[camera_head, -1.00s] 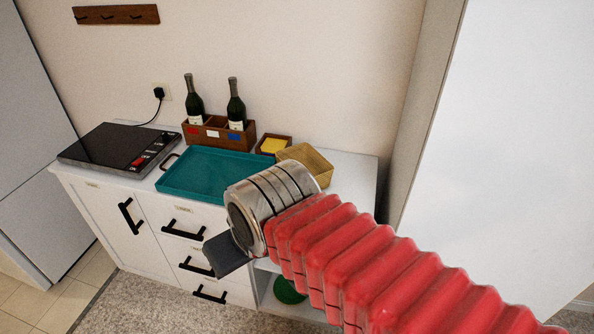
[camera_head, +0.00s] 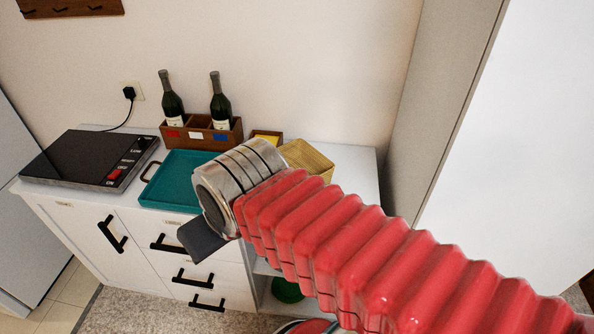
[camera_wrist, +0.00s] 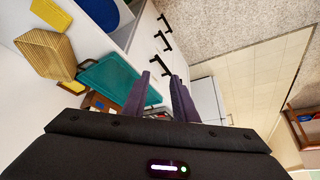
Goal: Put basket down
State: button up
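The tan woven basket (camera_head: 310,158) stands on the white counter (camera_head: 355,185), partly hidden behind my arm in the head view. In the wrist view the basket (camera_wrist: 45,55) shows at the upper left, on the white surface and well to the left of my fingers. My gripper (camera_wrist: 160,78) has its two dark fingers apart with nothing seen between them. It is away from the basket and not touching it. In the head view the fingers cannot be made out clearly; the silver wrist covers part of the counter front.
A teal tray (camera_head: 180,183) lies left of the basket. A wooden bottle holder (camera_head: 200,132) with two bottles and a small box with yellow contents (camera_head: 266,137) stand behind. A black hob (camera_head: 85,160) is at the left. A tall white panel (camera_head: 510,150) stands right.

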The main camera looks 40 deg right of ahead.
jog(key=w+d+r+g, duration=0.1)
jog(key=w+d+r, duration=0.1)
jog(key=w+d, duration=0.6)
jog(key=m, duration=0.2)
send_near(321, 154)
jog(key=shift+w+d+f, duration=0.1)
jog(key=shift+w+d, duration=0.1)
jog(key=shift+w, duration=0.2)
jog(key=x, duration=0.8)
jog(key=shift+a, duration=0.2)
jog(key=shift+f, duration=0.25)
